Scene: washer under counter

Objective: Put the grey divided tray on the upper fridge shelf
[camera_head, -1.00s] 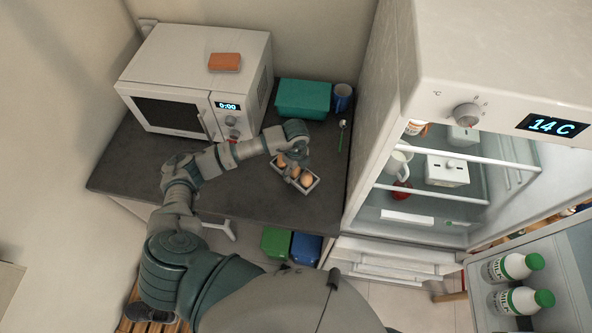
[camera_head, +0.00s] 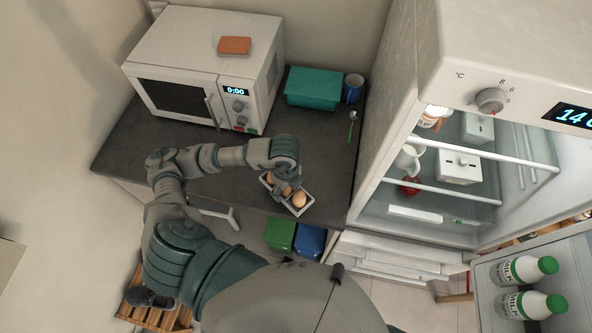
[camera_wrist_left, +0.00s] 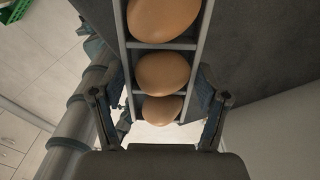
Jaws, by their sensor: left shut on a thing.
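The grey divided tray (camera_head: 306,208) holds brown eggs and is at the front right part of the dark counter. My left gripper (camera_head: 289,183) is above it and shut on it. In the left wrist view the gripper's fingers (camera_wrist_left: 158,108) press on both long sides of the tray (camera_wrist_left: 122,45), with eggs in its compartments. I cannot tell whether the tray touches the counter. The open fridge (camera_head: 440,225) stands to the right. Its upper shelf (camera_head: 485,153) carries a white box and other items. My right gripper is not in view.
A microwave (camera_head: 180,55) with an orange sponge (camera_head: 234,45) on top stands at the back left. A teal box (camera_head: 312,88), a blue mug (camera_head: 353,88) and a spoon (camera_head: 351,127) are at the back right. The open fridge door holds bottles (camera_head: 530,268).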

